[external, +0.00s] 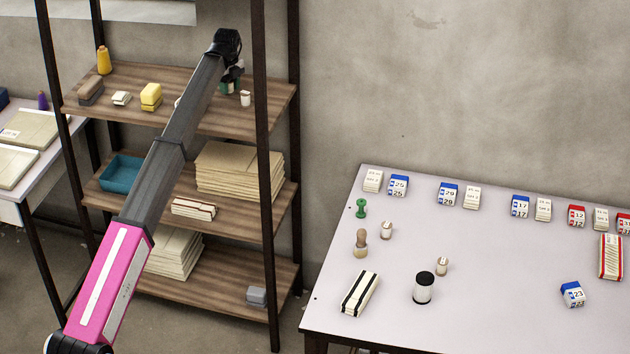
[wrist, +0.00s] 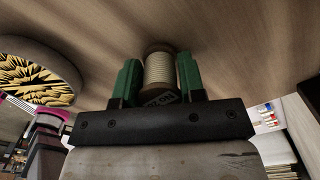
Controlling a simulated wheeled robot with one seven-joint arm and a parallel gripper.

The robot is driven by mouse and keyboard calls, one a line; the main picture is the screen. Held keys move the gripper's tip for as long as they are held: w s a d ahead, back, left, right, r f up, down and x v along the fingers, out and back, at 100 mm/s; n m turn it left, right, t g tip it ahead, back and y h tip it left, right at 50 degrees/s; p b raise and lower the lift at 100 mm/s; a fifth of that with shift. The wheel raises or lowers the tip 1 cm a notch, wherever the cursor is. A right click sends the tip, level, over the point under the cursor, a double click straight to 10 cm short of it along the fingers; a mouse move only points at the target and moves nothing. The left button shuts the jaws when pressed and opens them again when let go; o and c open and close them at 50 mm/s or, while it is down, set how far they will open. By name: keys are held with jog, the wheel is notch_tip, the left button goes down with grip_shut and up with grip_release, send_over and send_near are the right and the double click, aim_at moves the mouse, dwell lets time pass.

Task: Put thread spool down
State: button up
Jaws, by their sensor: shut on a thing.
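My gripper (wrist: 158,82) has green fingers and is shut on a thread spool (wrist: 160,72) with cream thread and brown ends. The spool sits between the two fingers in the wrist view. In the external view my gripper (external: 231,84) is at the top board of the wooden shelf (external: 190,115), near its right side. The held spool is mostly hidden there by the arm and gripper. I cannot tell whether the spool touches the board.
A small white item (external: 245,98) stands just right of my gripper. A white table (external: 400,260) holds several small items.

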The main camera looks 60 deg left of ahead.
jog(key=o, duration=0.9)
jog(key=shift+f, duration=0.1)
notch_tip(320, 180, up, 12)
jog(key=shift+r, duration=0.1)
jog(key=shift+o, duration=0.5)
